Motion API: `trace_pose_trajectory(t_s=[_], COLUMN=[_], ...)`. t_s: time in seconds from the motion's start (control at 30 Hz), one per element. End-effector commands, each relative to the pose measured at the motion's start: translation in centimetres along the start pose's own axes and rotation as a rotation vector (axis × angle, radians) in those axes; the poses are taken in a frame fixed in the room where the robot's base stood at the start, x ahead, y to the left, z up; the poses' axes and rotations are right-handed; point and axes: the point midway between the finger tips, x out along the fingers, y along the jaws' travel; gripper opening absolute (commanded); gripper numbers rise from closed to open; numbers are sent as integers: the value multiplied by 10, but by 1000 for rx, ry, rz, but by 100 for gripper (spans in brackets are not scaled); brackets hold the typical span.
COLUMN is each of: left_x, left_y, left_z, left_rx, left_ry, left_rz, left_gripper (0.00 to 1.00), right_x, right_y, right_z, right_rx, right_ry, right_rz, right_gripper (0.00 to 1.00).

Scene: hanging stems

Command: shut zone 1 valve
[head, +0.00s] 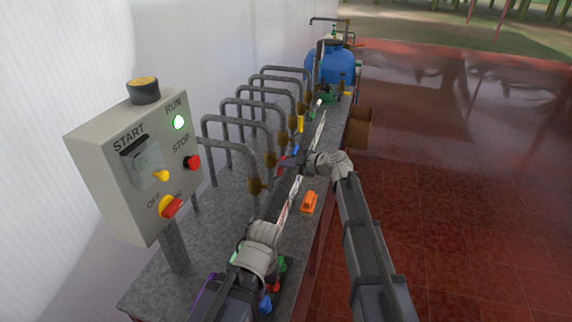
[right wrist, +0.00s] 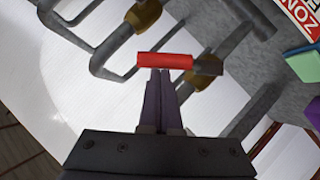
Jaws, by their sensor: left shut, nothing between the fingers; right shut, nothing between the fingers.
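A red valve handle (right wrist: 165,62) sticks out from a brass valve (right wrist: 202,84) on a grey pipe in the right wrist view. My right gripper (right wrist: 160,72) is shut and empty, with its fingertips at the handle's edge; whether they touch it I cannot tell. In the head view my right gripper (head: 284,163) is among the bench valves. My left gripper (head: 205,298) is low in the head view, shut and empty, its fingertips partly hidden. A label (right wrist: 300,14) shows only part of "ZONE", so its number is not readable.
A row of bent grey pipes (head: 240,122) with brass valves stands along the grey bench (head: 205,235). A control box (head: 135,165) stands at the left with its green RUN light lit. An orange object (head: 309,202) lies on the bench. The red floor is clear at right.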

Motion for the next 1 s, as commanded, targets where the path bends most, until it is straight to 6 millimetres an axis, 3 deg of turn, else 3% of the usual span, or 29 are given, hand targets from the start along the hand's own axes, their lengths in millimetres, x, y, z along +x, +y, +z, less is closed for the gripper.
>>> trace_pose_trajectory(t_s=[0.5,1.0], left_x=[-2,14], left_y=[0,1], left_z=[0,-1], left_rx=[0,-1], left_ry=[0,0], left_rz=[0,0], left_gripper=[0,0], right_x=[15,34], right_y=[10,6], right_z=[20,50], right_rx=[190,500], right_ry=[0,0], right_rz=[-127,-334], right_gripper=[0,0])
